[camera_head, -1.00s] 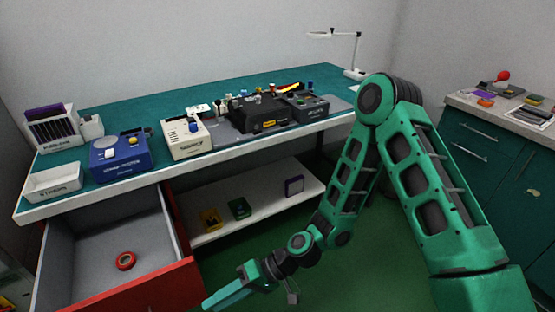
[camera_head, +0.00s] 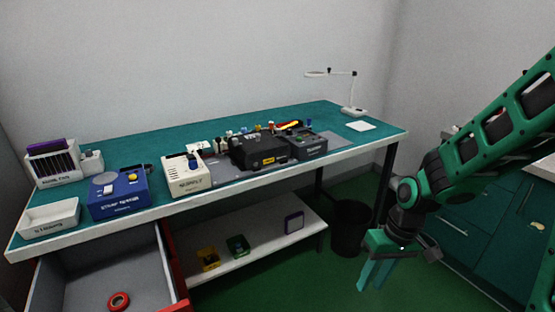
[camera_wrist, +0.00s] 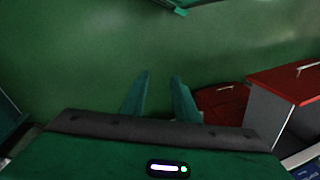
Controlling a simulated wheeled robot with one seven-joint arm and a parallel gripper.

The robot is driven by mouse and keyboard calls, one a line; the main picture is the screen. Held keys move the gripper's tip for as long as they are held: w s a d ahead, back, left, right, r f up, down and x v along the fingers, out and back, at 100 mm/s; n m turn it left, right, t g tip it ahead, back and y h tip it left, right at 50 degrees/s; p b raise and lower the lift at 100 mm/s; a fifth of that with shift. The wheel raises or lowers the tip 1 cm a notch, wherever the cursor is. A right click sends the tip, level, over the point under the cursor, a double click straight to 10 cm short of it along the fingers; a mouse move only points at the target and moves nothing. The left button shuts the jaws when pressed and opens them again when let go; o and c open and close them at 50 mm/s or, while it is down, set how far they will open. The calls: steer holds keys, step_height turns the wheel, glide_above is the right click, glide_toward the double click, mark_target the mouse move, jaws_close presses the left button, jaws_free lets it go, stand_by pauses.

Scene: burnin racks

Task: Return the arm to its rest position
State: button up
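My gripper (camera_head: 374,275) hangs pointing down at the right of the head view, in front of the workbench's right end and clear of it. Its two green fingers also show in the wrist view (camera_wrist: 158,98), with a gap between them and only green floor beyond. Nothing is held between them. My arm comes in from the right edge of the head view, bent at the wrist.
The workbench (camera_head: 335,137) carries several devices, a tray and a lamp. Below it, a red drawer (camera_head: 180,283) stands open with a red tape roll (camera_head: 118,301) inside. A dark bin (camera_head: 349,228) stands beneath its right end. Green cabinets (camera_head: 480,225) stand at right.

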steer(key=s+d+r+m+h, duration=0.2)
steer(key=s+d+r+m, duration=0.6)
steer(key=s+d+r, duration=0.6)
steer(key=s+d, duration=0.2)
steer(key=d, duration=0.1)
steer(key=shift+s+d+m+t, duration=0.3)
steer(key=shift+s+m, duration=0.05)
steer(key=shift+m, duration=0.05)
